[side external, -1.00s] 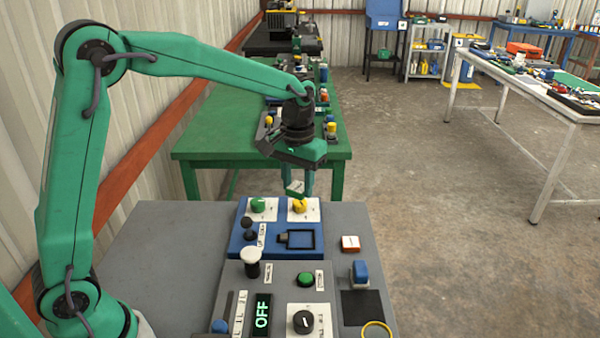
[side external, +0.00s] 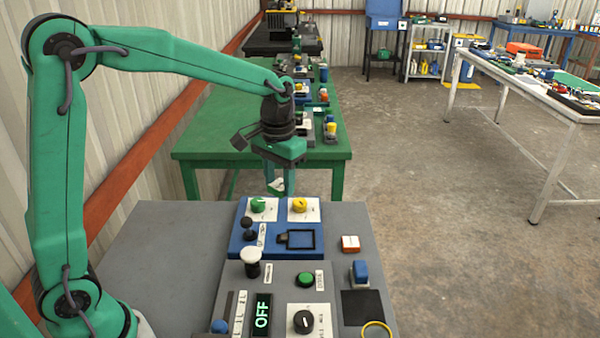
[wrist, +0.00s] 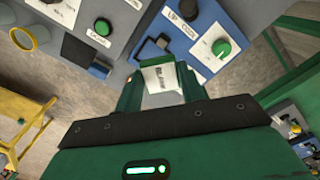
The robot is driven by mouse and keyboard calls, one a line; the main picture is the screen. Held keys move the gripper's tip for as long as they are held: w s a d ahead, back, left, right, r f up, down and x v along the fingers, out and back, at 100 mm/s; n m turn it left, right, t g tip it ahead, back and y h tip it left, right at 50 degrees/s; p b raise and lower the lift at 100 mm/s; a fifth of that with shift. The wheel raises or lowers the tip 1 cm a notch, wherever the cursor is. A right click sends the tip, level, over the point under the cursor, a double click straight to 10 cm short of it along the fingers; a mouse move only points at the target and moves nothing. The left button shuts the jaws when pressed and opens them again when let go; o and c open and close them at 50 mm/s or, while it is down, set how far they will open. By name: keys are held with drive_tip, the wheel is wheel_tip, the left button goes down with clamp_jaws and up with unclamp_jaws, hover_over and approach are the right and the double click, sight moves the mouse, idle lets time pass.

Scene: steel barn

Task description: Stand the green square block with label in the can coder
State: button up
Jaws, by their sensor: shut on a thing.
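My gripper (side external: 280,184) is shut on the green square block (side external: 274,184), held in the air above the back edge of the blue panel (side external: 270,248). The block looks tilted. In the wrist view, its white label face with dark print (wrist: 162,80) shows between the fingers of my gripper (wrist: 158,90). The can coder appears to be the blue panel, with a black square frame (side external: 315,239); the panel also shows in the wrist view (wrist: 187,22). The frame lies in front of and to the right of the block in the side view, and looks empty.
A green dial (side external: 258,205) and a yellow dial (side external: 299,205) stand at the panel's back, near my fingers. A black knob (side external: 249,224) and a white-topped lever (side external: 251,257) rise at the left. A red-and-white block (side external: 350,243) and a blue block (side external: 359,270) are at the right.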

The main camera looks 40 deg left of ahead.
drive_tip(key=w+d+f+n, duration=0.3)
drive_tip(key=w+d+n, duration=0.1)
drive_tip(key=w+d, duration=0.2)
drive_tip(key=w+d+f+n, duration=0.4)
drive_tip(key=w+d, duration=0.2)
drive_tip(key=d, duration=0.2)
drive_tip(key=shift+w+d+f, duration=0.15)
drive_tip(key=shift+f, duration=0.1)
hover_over(346, 225)
drive_tip(key=f, duration=0.6)
drive_tip(key=shift+d+f, duration=0.25)
drive_tip(key=shift+f, duration=0.15)
drive_tip(key=f, duration=0.2)
drive_tip(key=shift+a+f, duration=0.2)
drive_tip(key=shift+f, duration=0.7)
drive_tip(key=shift+f, duration=0.25)
drive_tip(key=o, duration=1)
drive_tip(key=shift+c, duration=0.2)
